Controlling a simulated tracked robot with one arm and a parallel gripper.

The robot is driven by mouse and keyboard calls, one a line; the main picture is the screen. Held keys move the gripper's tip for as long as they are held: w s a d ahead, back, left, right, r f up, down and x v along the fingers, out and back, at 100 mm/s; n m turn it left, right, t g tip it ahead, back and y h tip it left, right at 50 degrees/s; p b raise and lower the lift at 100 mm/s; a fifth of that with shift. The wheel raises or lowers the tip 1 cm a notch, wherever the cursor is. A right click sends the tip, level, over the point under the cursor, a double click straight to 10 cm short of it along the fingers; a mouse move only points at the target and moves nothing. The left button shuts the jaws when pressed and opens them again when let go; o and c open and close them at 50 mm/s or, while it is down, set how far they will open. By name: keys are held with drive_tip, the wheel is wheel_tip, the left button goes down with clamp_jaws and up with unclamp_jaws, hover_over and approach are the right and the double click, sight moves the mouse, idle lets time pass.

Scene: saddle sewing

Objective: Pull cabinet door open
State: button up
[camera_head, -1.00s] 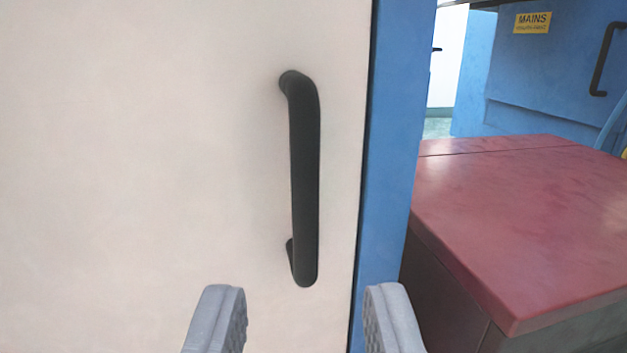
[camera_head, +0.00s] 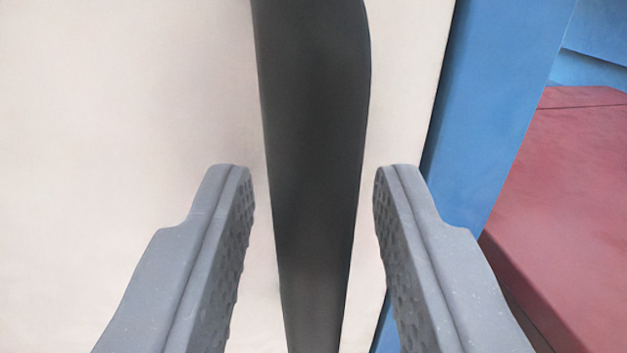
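The cabinet door (camera_head: 120,90) is a cream panel that fills the left and middle of the view. Its black vertical handle (camera_head: 313,130) runs down the middle, close to the door's right edge. The handle's top and bottom ends are out of view. My gripper (camera_head: 312,180) is open, with one grey ridged finger on each side of the handle. A gap shows between each finger and the handle. The door lies flush beside the blue frame, with a thin dark seam between them.
The blue cabinet frame (camera_head: 495,110) stands just right of the door, near my right finger. A red-topped box (camera_head: 585,190) is further right. Part of a blue panel (camera_head: 600,35) shows behind it.

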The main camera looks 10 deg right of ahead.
clamp_jaws()
